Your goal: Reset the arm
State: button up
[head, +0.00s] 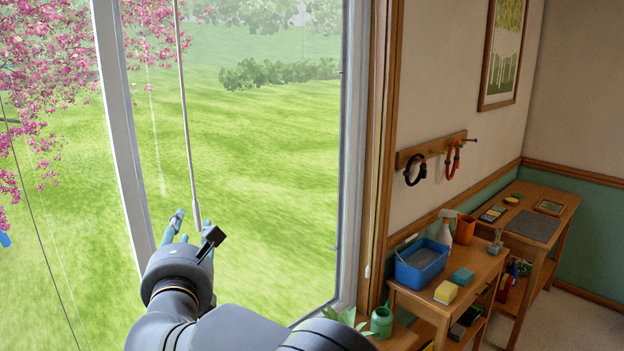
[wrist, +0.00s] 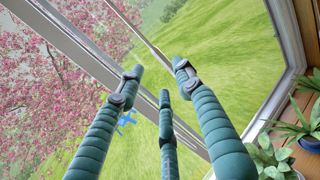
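My arm reaches up in front of a large window (head: 260,170). At its end, my gripper (head: 186,222) has segmented teal fingers. In the wrist view (wrist: 158,80) three fingers spread with their tips apart, and nothing shows held between them. A thin pale rod (head: 187,120) hangs down at the window, its lower end by my gripper in the head view. In the wrist view the rod (wrist: 136,33) runs behind the fingers, and I cannot tell whether it touches one.
A wooden side table (head: 420,297) at lower right holds a blue tub (head: 421,262), sponges (head: 446,292) and a spray bottle (head: 445,228). A green watering can (head: 382,321) and potted plants (wrist: 275,160) stand near the window. A desk (head: 540,215) is farther right.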

aim_at(197, 215)
jog(key=p+x, duration=0.1)
jog(key=x, duration=0.7)
jog(key=shift+w+d+f+p, duration=0.1)
jog(key=shift+d+f+p, duration=0.05)
jog(key=shift+d+p, duration=0.15)
jog(key=shift+w+a+f+n+y+b, duration=0.2)
jog(key=shift+f+n+y+b, duration=0.25)
jog(key=shift+b, duration=0.55)
jog(key=shift+d+r+y+b, duration=0.1)
jog(key=shift+y+b, duration=0.25)
jog(key=shift+b, duration=0.45)
jog(key=n+g+y+b, duration=0.1)
jog(key=b, duration=0.1)
jog(key=shift+s+r+b, duration=0.1)
jog(key=shift+s+b, duration=0.05)
jog(key=shift+b, duration=0.2)
jog(key=n+g+y+b, duration=0.1)
jog(key=y+b, duration=0.1)
jog(key=b, duration=0.2)
jog(key=shift+n, duration=0.25)
jog(key=n+g+y+b, duration=0.1)
jog(key=y+b, duration=0.1)
jog(key=b, duration=0.2)
jog(key=shift+n+g+y, duration=0.3)
jog(key=shift+y, duration=0.1)
jog(key=shift+r+n+g+y+b, duration=0.15)
jog(key=shift+n+g+y+b, duration=0.3)
jog(key=shift+b, duration=0.4)
